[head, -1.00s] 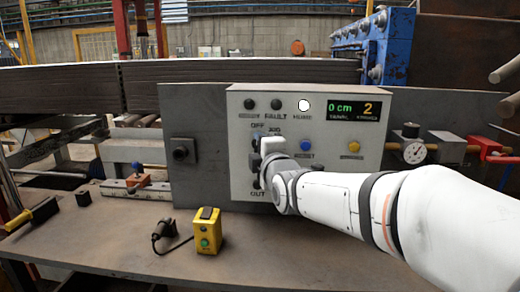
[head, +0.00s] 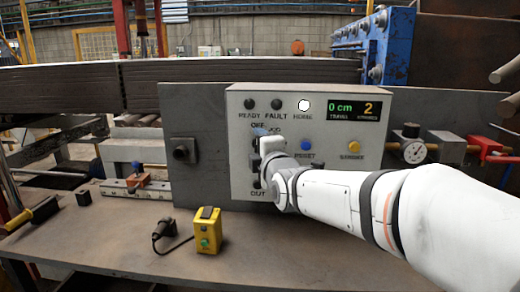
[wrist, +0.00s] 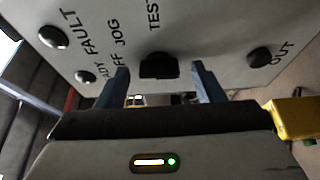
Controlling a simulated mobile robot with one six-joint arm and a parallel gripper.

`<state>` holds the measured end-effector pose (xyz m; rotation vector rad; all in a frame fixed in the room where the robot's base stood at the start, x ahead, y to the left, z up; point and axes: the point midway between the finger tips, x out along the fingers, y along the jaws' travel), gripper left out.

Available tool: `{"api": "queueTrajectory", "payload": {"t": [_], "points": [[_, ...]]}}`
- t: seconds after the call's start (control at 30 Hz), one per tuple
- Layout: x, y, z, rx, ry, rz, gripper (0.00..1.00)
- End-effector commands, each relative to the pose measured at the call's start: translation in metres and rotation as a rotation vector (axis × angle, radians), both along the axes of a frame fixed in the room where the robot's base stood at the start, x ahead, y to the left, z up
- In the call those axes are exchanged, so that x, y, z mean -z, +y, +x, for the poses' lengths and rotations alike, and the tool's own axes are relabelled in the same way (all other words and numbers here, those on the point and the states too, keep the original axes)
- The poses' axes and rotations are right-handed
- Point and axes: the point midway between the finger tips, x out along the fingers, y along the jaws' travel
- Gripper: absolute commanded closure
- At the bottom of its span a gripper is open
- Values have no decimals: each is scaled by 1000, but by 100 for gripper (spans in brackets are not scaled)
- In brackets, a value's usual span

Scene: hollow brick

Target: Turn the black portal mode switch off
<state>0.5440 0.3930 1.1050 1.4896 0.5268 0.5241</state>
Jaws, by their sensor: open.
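The black mode switch (wrist: 159,66) is a dark knob on the light grey control panel (wrist: 215,50), with the labels JOG and TEST beside it in the wrist view. My gripper (wrist: 161,72) is open, with one blue-grey finger on each side of the knob. I cannot tell whether either finger touches it. In the head view my gripper (head: 255,148) is up against the left part of the panel (head: 325,175) and hides the knob. The knob's pointing direction is not clear.
A second black knob (wrist: 259,57) sits by the OUT label. The panel has a lit white lamp (head: 304,104), a blue button (head: 306,145) and a yellow button (head: 354,146). A yellow box (head: 207,231) stands on the bench below. A pressure gauge (head: 414,151) is at right.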

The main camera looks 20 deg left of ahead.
Motion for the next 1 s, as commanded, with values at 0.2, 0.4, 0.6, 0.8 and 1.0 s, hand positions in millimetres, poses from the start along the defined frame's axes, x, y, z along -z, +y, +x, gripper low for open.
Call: {"api": "queueTrajectory", "payload": {"t": [0.2, 0.4, 0.6, 0.8, 1.0], "points": [[-1, -2, -3, 0, -1, 2, 38], [-1, -19, -24, 0, -2, 3, 38], [-1, -38, -48, 0, -1, 2, 38], [-1, -48, -60, 0, 0, 1, 38], [0, -49, -61, 0, 0, 0, 38]]}}
